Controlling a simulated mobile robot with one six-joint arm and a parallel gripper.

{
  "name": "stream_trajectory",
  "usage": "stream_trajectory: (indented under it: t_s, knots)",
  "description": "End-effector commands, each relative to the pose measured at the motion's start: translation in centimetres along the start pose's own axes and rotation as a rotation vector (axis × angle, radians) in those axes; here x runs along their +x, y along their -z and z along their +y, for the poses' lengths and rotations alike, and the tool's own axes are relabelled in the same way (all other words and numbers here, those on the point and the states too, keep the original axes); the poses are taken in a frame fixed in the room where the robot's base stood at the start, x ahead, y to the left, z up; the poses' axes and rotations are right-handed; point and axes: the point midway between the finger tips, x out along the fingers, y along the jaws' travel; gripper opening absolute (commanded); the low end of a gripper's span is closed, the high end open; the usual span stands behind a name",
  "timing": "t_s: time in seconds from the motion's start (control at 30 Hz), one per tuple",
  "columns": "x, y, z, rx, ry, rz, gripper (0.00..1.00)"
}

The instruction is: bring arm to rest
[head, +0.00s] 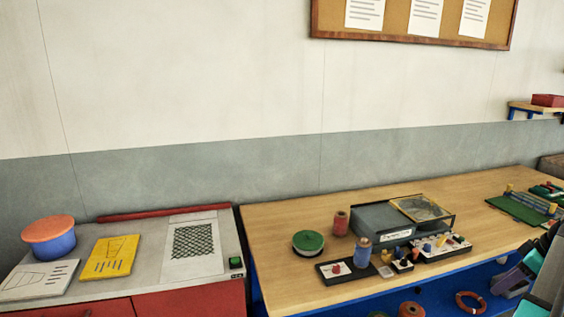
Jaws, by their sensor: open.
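Part of my arm, grey and teal, cuts into the right edge of the head view. My gripper (506,282) shows low at the right, dark with purple faces, in front of the wooden workbench's blue front. It is open, and nothing shows between its fingers. The rest of the arm is outside the picture.
The wooden workbench (290,225) carries a grey box (385,222), a green-topped round tin (308,242), a red spool (341,222) and a blue spool (362,252). A grey-topped red cabinet (150,285) stands left, with a lidded blue tub (50,243). A red ring (470,302) lies below the benchtop.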

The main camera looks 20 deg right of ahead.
Motion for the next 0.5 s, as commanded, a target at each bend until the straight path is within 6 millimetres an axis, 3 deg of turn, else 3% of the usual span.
stream_trajectory:
  t_s: [0.27,0.5]
  knots:
    - [3.4,2.9,-1.2,-0.045,0.051,-0.004,0.41]
    - [9.6,6.8,-4.0,-0.111,0.145,-0.016,0.41]
